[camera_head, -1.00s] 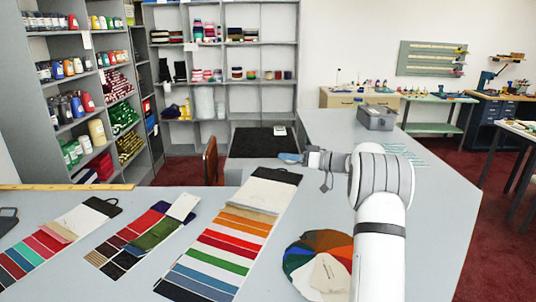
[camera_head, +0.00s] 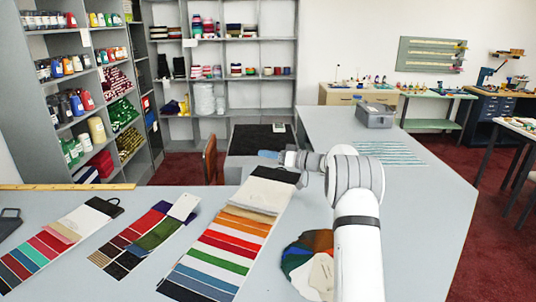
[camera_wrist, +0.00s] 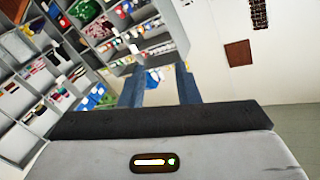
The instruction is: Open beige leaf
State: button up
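A long swatch card (camera_head: 225,252) lies on the counter with stripes of many colours. Cream and beige leaves (camera_head: 258,195) lie across its upper part, below a black end. A shorter card (camera_head: 45,247) at the left has a small beige leaf (camera_head: 68,232) lying over its stripes; I cannot tell which leaf the task means. My gripper (camera_head: 268,154) is above the far end of the long card, apart from the leaves. In the wrist view its two blue-grey fingers (camera_wrist: 160,88) stand apart with nothing between them. No swatch shows in the wrist view.
A middle card (camera_head: 145,235) has a green leaf and a white tag. A round colour fan (camera_head: 300,262) lies beside my arm, partly hidden. A grey box (camera_head: 374,115) and striped strips (camera_head: 388,153) are farther back. A wooden ruler (camera_head: 65,187) lies along the left edge.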

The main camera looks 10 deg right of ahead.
jog(key=shift+c, duration=0.6)
grip_shut()
dwell(0.6)
jog(key=c, duration=0.5)
grip_release()
jog(key=o, duration=0.6)
jog(key=b+v, duration=0.3)
jog(key=v, duration=0.4)
jog(key=shift+s+d, duration=0.25)
jog(key=shift+d, duration=0.1)
